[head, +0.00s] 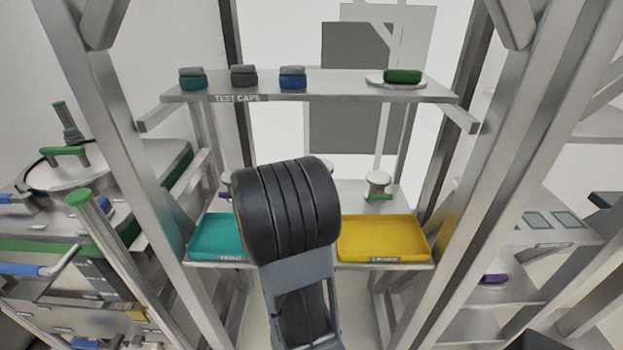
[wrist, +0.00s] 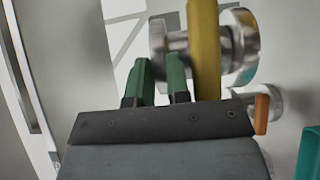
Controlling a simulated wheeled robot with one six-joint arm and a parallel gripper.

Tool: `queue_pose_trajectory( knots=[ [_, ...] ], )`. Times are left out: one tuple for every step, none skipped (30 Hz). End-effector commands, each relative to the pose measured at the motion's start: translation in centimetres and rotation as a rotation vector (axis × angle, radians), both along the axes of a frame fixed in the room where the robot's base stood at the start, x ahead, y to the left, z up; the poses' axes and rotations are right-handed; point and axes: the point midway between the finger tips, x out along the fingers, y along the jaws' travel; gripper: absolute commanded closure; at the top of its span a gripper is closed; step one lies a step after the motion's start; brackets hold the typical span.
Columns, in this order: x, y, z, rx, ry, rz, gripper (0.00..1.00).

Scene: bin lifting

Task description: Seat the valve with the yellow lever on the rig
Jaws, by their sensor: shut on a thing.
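The valve with the yellow lever (wrist: 204,45) is in the wrist view, a shiny metal body with round flanges and a long yellow lever in front of it. My gripper (wrist: 160,68), with green fingertips, is shut on the valve's metal body, left of the lever. The point of contact is partly hidden by the fingers. In the head view my dark arm hides both the gripper and this valve. Which part of the frame is the seat on the rig cannot be told.
Another valve with an orange lever (wrist: 261,113) is close by on the right. A teal tray (head: 216,237) and a yellow tray (head: 383,238) lie on the lower shelf. A valve with a green lever (head: 378,186) stands behind. Several caps line the upper shelf (head: 330,90).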

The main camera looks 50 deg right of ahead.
Motion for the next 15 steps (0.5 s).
queue_pose_trajectory(
  knots=[
    [0.0, 0.0, 0.3, -0.005, -0.003, 0.0, 1.0],
    [0.0, 0.0, 0.3, -0.005, -0.003, 0.0, 1.0],
    [0.0, 0.0, 0.4, -0.005, -0.003, 0.0, 1.0],
    [0.0, 0.0, 0.4, -0.005, -0.003, 0.0, 1.0],
    [0.0, 0.0, 0.5, -0.005, -0.002, 0.0, 1.0],
    [0.0, 0.0, 0.6, -0.005, -0.002, 0.0, 1.0],
    [0.0, 0.0, 0.7, -0.005, -0.002, 0.0, 1.0],
    [0.0, 0.0, 0.8, -0.005, -0.002, 0.0, 1.0],
    [0.0, 0.0, 1.0, -0.005, -0.002, 0.0, 1.0],
    [0.0, 0.0, 1.1, -0.005, -0.002, 0.0, 1.0],
    [0.0, 0.0, 1.3, -0.005, -0.002, 0.0, 1.0],
    [0.0, 0.0, 1.4, -0.005, -0.002, 0.0, 1.0],
    [0.0, 0.0, 1.6, -0.005, -0.002, 0.0, 1.0],
    [0.0, 0.0, 1.7, -0.005, -0.002, 0.0, 1.0],
    [0.0, 0.0, 1.9, -0.005, -0.002, 0.0, 1.0]
  ],
)
